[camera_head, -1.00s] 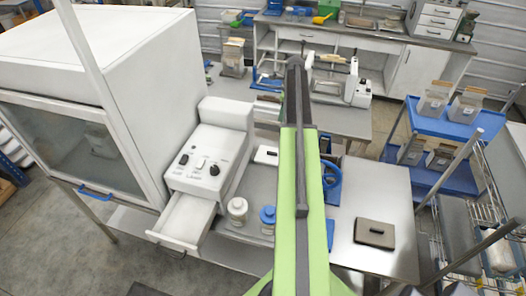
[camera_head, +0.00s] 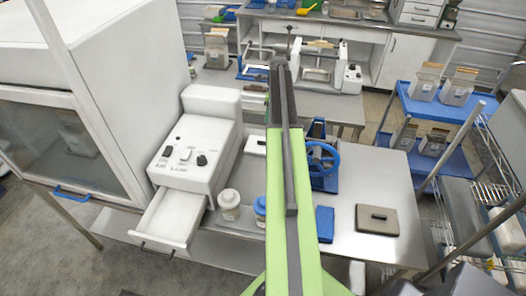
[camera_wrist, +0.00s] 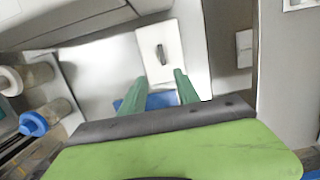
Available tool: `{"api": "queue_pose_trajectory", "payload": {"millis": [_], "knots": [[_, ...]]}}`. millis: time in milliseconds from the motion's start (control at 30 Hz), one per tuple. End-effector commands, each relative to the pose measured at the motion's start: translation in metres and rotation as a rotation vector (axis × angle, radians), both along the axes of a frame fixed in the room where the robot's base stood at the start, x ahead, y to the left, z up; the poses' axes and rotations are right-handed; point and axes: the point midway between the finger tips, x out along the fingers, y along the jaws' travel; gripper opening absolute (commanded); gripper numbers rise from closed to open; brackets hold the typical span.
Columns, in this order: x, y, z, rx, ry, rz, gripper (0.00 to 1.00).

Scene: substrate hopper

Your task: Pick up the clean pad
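A white pad with a dark handle (camera_wrist: 160,52) lies flat on the steel bench, ahead of my fingertips in the wrist view. In the head view a white pad (camera_head: 256,145) shows just left of my arm, partly hidden by it. A dark brown pad with a handle (camera_head: 377,220) lies at the bench's right. My gripper (camera_wrist: 158,88) is open, its two green fingers apart with no pad between them. A blue surface shows beneath the fingers. The fingers are hidden behind my arm in the head view.
A white-lidded jar (camera_head: 229,205) and a blue-lidded jar (camera_head: 260,209) stand left of my arm. A white control box (camera_head: 196,155) has its drawer (camera_head: 170,217) open. A blue handwheel (camera_head: 323,158) and a blue flat piece (camera_head: 325,224) are right of my arm.

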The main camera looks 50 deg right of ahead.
Motion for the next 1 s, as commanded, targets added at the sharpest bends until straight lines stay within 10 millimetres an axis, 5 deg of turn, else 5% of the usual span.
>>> {"api": "queue_pose_trajectory", "payload": {"millis": [167,700,1000], "knots": [[0.001,0.001,-0.012,0.0,0.0,0.001,0.38],[0.015,0.009,-0.119,0.0,0.0,0.0,0.38],[0.017,0.009,-0.127,0.0,0.0,0.0,0.38]]}}
